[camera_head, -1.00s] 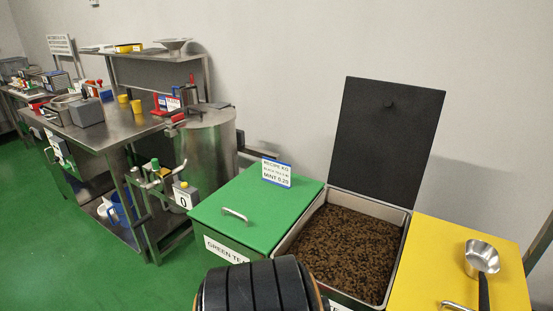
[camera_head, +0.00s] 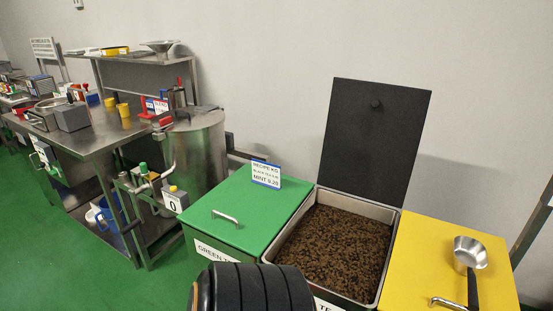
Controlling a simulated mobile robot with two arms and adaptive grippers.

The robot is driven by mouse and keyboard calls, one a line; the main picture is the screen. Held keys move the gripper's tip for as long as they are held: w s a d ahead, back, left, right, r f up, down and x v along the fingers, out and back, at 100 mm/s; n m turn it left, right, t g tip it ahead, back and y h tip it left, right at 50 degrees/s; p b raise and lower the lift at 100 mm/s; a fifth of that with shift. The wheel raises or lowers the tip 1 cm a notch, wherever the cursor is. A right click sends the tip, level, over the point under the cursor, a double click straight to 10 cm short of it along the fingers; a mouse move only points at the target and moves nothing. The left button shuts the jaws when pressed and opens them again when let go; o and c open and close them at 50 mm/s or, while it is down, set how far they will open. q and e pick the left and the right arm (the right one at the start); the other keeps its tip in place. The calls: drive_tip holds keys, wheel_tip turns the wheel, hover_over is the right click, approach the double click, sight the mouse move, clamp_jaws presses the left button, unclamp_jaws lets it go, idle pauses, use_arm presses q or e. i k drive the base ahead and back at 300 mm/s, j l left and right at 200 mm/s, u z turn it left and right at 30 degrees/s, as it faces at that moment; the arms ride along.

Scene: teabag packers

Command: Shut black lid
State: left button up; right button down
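The black lid (camera_head: 372,140) stands open and nearly upright at the back of the middle bin (camera_head: 388,214), close to the wall. The bin is filled with dark brown loose tea (camera_head: 335,250). A black ribbed part of my own body shows at the bottom centre, in front of the bins. Neither of my grippers is in view, and nothing of mine touches the lid.
A green-lidded bin (camera_head: 248,212) with a recipe card (camera_head: 266,174) adjoins on the left. A yellow-lidded bin (camera_head: 440,262) with a metal scoop (camera_head: 469,253) on it adjoins on the right. A steel workbench (camera_head: 85,143) and steel drum (camera_head: 196,150) stand further left. Green floor (camera_head: 60,255) is clear at lower left.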

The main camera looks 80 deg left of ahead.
sight(373, 132)
drive_tip(key=u, duration=2)
drive_tip(key=i+l+u, duration=0.2)
drive_tip(key=i+u, duration=0.2)
drive_tip(key=i, duration=0.15)
